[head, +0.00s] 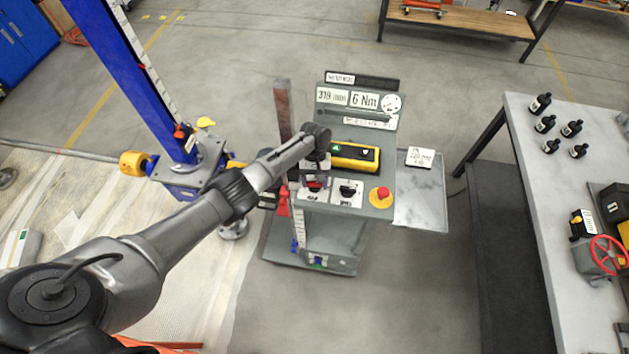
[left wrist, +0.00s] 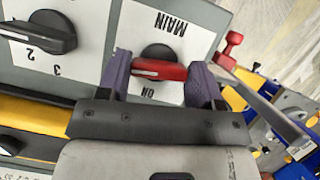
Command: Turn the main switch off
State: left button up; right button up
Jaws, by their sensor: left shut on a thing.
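The main switch, a rotary knob with a red handle (left wrist: 160,70), sits on a white plate marked MAIN and ON, upside down in the left wrist view. Its handle lies crosswise there. In the head view the main switch (head: 313,186) is at the left front of the grey console (head: 345,225). My left gripper (left wrist: 160,72) has one dark finger at each end of the red handle and is shut on it. In the head view my left wrist (head: 317,138) is above the console and the fingers are mostly hidden. My right gripper is not in view.
A black selector knob (head: 347,190) and a red emergency button (head: 382,195) sit right of the switch. A yellow box (head: 355,155) lies behind them. A blue screw jack column (head: 135,75) stands left. A workbench (head: 525,180) with several black bottles stands right.

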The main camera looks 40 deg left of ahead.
pick_arm(q)
jog(key=shift+m+y, duration=0.4)
jog(key=shift+m, duration=0.4)
jog(key=o, duration=0.7)
jog(key=shift+o, duration=1.1)
jog(key=shift+w+d, duration=0.1)
